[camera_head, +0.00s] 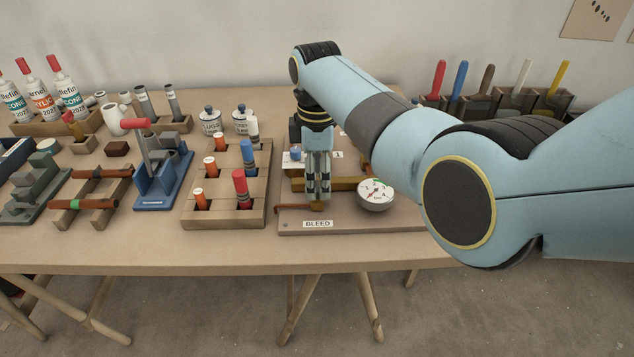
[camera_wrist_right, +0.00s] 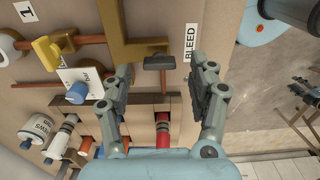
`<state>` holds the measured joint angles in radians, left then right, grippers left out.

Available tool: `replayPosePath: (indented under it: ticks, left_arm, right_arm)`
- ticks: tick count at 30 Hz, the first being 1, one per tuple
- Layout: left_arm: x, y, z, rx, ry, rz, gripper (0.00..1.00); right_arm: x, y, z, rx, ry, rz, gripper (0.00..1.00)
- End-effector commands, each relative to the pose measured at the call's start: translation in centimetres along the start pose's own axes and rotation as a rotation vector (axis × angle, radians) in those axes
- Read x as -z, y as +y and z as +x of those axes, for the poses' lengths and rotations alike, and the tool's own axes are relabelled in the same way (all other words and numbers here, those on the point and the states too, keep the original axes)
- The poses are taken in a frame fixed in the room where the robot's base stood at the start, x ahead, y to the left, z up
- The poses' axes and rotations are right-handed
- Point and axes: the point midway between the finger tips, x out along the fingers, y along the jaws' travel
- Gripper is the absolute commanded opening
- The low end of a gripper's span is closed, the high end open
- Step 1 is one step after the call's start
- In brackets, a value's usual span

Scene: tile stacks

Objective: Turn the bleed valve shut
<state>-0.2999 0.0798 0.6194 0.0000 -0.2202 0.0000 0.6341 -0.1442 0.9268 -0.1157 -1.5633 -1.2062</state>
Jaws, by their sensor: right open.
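The bleed valve shows in the right wrist view as a dark T-shaped handle (camera_wrist_right: 158,62) at the end of a brass pipe (camera_wrist_right: 125,48), close to the BLEED label (camera_wrist_right: 190,42). My right gripper (camera_wrist_right: 162,76) is open, with one finger on each side of the handle's line; I see no contact. In the head view the right gripper (camera_head: 317,194) points down over the board (camera_head: 350,220), behind the BLEED label (camera_head: 318,223), and hides most of the valve there. My left gripper is not in view.
A round dial gauge (camera_head: 375,194) stands on the board just right of the gripper. A wooden block with red and orange cylinders (camera_head: 224,215) is close on the left. A blue lever stand (camera_head: 163,180) is farther left. The table's front edge is clear.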

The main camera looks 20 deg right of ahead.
Motion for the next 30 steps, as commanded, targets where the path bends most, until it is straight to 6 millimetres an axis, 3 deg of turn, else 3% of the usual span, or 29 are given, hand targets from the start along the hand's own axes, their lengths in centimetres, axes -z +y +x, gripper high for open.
replayPosePath:
  ticks: [4,14,26,30]
  left_arm:
    - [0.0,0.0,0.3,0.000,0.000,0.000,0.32]
    - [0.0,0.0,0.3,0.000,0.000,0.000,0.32]
    - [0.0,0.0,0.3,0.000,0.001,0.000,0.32]
    - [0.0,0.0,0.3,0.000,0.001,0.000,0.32]
  right_arm:
    - [0.0,0.0,1.5,0.000,0.000,0.001,0.60]
    - [0.0,0.0,1.8,-0.002,0.000,0.002,0.60]
    - [-0.1,0.0,1.8,-0.001,0.000,0.002,0.07]
    - [0.0,0.0,1.8,-0.001,0.000,0.004,0.04]
